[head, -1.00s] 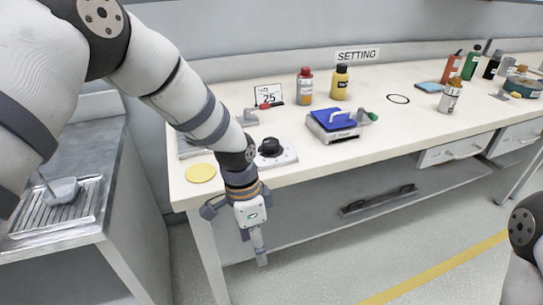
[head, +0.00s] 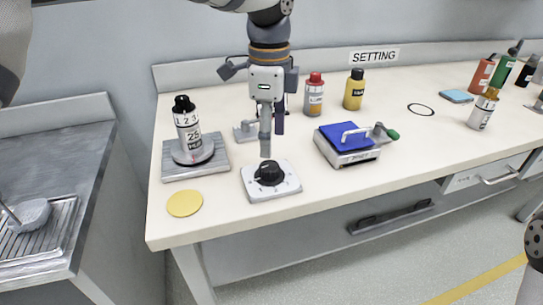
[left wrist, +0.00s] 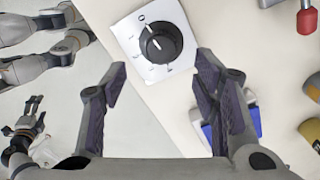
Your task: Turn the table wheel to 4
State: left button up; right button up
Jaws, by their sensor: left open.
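The table wheel is a black round knob (head: 270,172) on a white square plate (head: 288,187) near the table's front edge. In the left wrist view the knob (left wrist: 162,43) has a white pointer line aimed up and left, towards a round mark on the plate; the other marks are too small to read. My left gripper (head: 265,152) points down just above the knob in the head view. In the left wrist view its two fingers (left wrist: 163,78) are spread apart and empty, with the knob ahead of them. My right gripper is not clearly seen.
A labelled bottle (head: 188,132) stands on a grey plate (head: 223,160) to the left, near a yellow disc (head: 184,203). A blue-topped device (head: 345,143) stands to the right. Red-capped (head: 314,95) and yellow (head: 354,90) bottles stand behind. A SETTING sign (head: 374,56) is on the wall.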

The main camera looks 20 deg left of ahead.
aim_at(270, 165)
pick_arm(q)
notch_tip(270, 165, down, 7)
jog(key=shift+w+f, duration=0.1)
jog(key=c, duration=1.2)
